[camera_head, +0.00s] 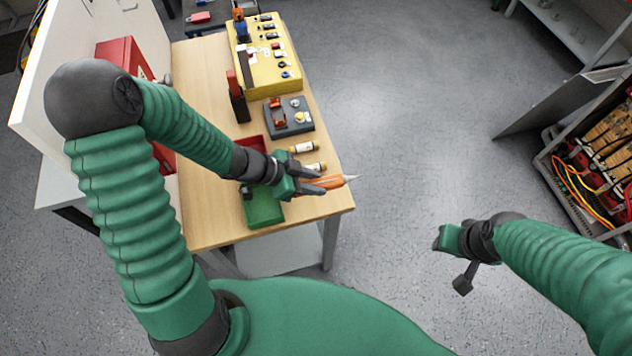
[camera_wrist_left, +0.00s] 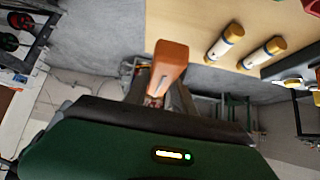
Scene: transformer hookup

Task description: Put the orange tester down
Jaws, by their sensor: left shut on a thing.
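The orange tester (camera_head: 332,182) is in the jaws of my left gripper (camera_head: 314,184), near the right front edge of the wooden table (camera_head: 205,205). Its pale pointed tip points right, towards or past the table edge. In the left wrist view the orange body of the tester (camera_wrist_left: 171,62) sticks out beyond the dark jaws. I cannot tell in the head view how high it is above the table. My right gripper (camera_head: 440,240) hangs over the floor, away from the table; its jaws are not clear.
A green tray (camera_head: 264,213) lies under my left wrist, with a red tray (camera_head: 250,147) behind. Two cream cylinders (camera_head: 304,147) lie beside the gripper. A grey box (camera_head: 290,118) and yellow panel (camera_head: 262,75) stand farther back. A cable-filled rack (camera_head: 590,165) stands right.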

